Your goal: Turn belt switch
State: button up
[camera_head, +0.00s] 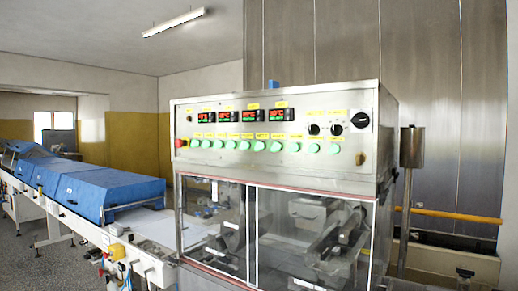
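A steel control panel (220,165) forms the top front of the enrober machine in the head view. A dark rotary switch with a light plate (361,119) sits at its upper right. Two smaller black knobs, one at left (314,129) and one at right (336,129), sit beside it under yellow labels. The labels are too small to read, so I cannot tell which one is the belt switch. A row of several green buttons (260,146) runs below, with a red button (181,143) at the left end. My gripper is not in view.
Four-sided clear windows (300,235) enclose machinery below the panel. A conveyor with blue covers (95,185) extends to the left. A steel cylinder on a post (411,147) stands right of the machine. Grey floor (40,265) shows at lower left.

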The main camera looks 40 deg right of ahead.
aim_at(260, 146)
jog(key=u, duration=0.6)
jog(key=i, duration=1)
jog(key=z, duration=0.05)
